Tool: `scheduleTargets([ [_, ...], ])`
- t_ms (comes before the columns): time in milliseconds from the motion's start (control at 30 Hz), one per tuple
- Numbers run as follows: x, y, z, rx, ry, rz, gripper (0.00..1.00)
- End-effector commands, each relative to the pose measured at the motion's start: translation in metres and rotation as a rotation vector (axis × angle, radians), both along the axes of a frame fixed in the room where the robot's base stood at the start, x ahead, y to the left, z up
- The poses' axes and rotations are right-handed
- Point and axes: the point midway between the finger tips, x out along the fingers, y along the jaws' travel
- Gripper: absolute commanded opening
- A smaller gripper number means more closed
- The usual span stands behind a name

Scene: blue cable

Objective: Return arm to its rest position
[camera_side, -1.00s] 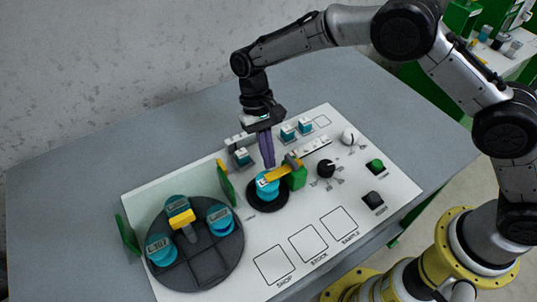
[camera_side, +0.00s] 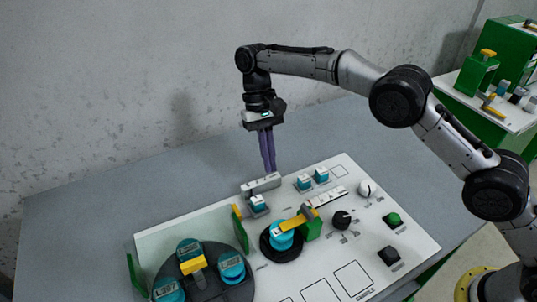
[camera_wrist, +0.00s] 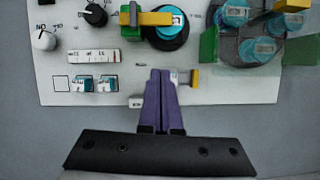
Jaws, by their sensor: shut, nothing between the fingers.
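My gripper (camera_side: 269,166) has purple fingers that are shut with nothing between them. It hangs pointing down above the back edge of the white panel (camera_side: 275,280), apart from it, in the side view. In the wrist view the shut fingers (camera_wrist: 162,74) reach over the panel's edge. The arm bends over from the right side of the side view.
The panel carries a dark round tray (camera_side: 228,285) with blue-capped pieces, a blue piece (camera_side: 284,238) under a yellow bar, knobs (camera_side: 342,220), and a green button (camera_side: 393,219). Green plates stand upright. The grey table behind is clear. A side bench (camera_side: 500,105) stands right.

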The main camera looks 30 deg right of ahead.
Motion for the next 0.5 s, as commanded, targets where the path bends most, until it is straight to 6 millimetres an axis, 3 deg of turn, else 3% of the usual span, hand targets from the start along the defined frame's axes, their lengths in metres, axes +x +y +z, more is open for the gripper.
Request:
scheduleTargets([
  [500, 0.0036, -0.0001, 0.0100, 0.000, -0.001, 0.000, 0.00],
])
